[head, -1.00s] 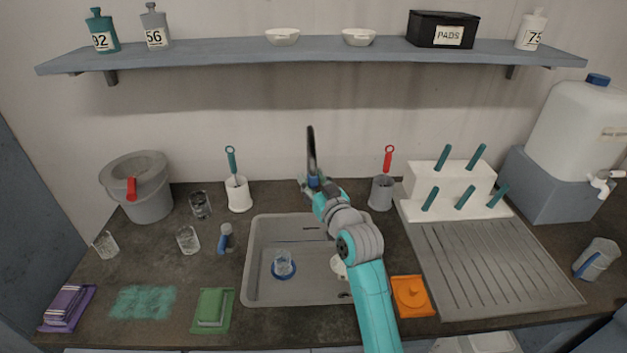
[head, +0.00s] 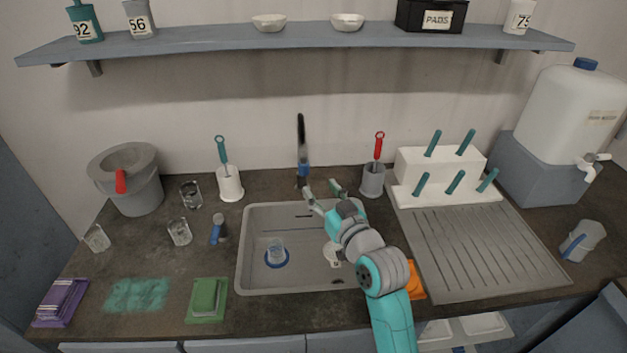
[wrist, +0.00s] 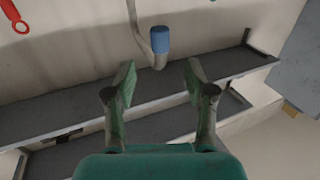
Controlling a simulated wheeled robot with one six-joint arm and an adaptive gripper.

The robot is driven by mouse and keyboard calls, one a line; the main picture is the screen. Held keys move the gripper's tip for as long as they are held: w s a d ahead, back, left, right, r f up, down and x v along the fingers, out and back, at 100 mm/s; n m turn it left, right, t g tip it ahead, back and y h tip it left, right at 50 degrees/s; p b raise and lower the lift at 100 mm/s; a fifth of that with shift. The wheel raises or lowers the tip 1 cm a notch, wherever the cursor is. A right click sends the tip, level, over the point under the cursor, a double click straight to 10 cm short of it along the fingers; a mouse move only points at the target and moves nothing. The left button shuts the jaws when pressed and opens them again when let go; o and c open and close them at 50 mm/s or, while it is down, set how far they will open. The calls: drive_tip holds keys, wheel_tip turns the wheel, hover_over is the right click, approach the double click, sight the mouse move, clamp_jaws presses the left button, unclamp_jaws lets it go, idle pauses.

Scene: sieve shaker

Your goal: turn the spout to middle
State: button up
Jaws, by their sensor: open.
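The spout (head: 302,140) is a tall, thin, dark pipe behind the sink (head: 241,250), with a blue sleeve near its lower end. In the head view it looks nearly edge-on. In the wrist view the spout's grey pipe (wrist: 142,27) and blue sleeve (wrist: 160,40) show ahead of the fingers, about midway between them. My gripper (head: 323,192) is open and empty, over the back of the sink, just right of and nearer than the spout. Its two green-padded fingers (wrist: 160,76) stand wide apart in the wrist view and do not visibly touch the spout.
A red-handled brush in a grey holder (head: 372,182) stands right of the spout, and a white brush holder (head: 229,185) stands left. A shelf (head: 300,45) runs above. A rack of teal handles (head: 440,170) is at right.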

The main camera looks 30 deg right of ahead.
drive_tip(key=shift+s+a, duration=0.1)
drive_tip(key=shift+s, duration=0.85)
drive_tip(key=s+a+f+g, duration=0.1)
drive_tip(key=s+a+f, duration=0.3)
drive_tip(key=s+f, duration=0.5)
drive_tip(key=s+a+f+g, duration=0.1)
drive_tip(key=s+a+f, duration=0.3)
drive_tip(key=s+f, duration=0.5)
drive_tip(key=s+a+r, duration=0.1)
drive_tip(key=s+a, duration=0.1)
drive_tip(key=s, duration=1)
drive_tip(key=s+a+r+n+g+y, duration=0.1)
drive_tip(key=s, duration=1)
drive_tip(key=shift+s+a+r+y, duration=0.2)
drive_tip(key=shift+s+a+y, duration=0.1)
drive_tip(key=shift+s+a, duration=0.1)
